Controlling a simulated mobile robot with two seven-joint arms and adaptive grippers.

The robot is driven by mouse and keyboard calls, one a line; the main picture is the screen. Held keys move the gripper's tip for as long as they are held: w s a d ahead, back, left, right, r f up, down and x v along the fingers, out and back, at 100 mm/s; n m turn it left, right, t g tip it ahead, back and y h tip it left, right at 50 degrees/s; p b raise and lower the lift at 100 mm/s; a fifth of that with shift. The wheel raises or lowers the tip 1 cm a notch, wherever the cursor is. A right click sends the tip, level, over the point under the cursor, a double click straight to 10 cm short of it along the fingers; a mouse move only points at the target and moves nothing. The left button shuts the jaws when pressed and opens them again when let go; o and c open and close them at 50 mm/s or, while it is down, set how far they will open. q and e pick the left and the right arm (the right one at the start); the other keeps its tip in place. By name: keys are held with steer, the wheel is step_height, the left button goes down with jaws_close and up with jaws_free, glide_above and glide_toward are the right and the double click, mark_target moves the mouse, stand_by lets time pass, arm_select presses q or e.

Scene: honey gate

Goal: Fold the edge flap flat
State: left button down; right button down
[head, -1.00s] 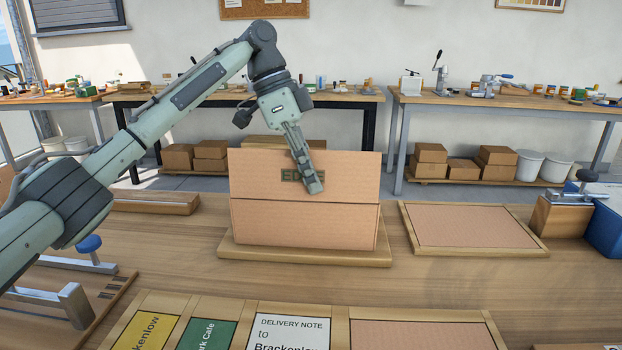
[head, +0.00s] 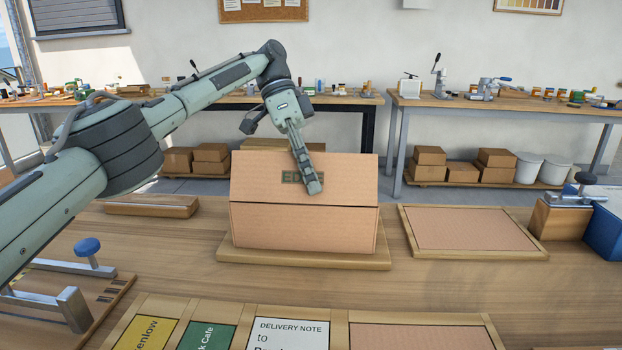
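A cardboard box (head: 300,228) stands on a wooden board (head: 225,256) in the middle of the table. Its edge flap (head: 350,178), marked with dark letters that read partly as "EDGE", rises along the box's near top edge and leans back, away from me. My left gripper (head: 313,188) reaches down from the upper left, its fingers in front of the flap and over part of the lettering. The fingers look close together and hold nothing that I can see. They appear to touch the flap's face. My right gripper is not in view.
A framed cardboard-coloured panel (head: 470,228) lies to the right, beside a clamp on a wooden block (head: 563,215) and a blue bin (head: 608,230). Label trays with a delivery note (head: 292,330) line the front. A clamp fixture (head: 75,300) sits at the left.

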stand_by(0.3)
arm_select(q)
steer(key=c, duration=1.8)
jaws_free()
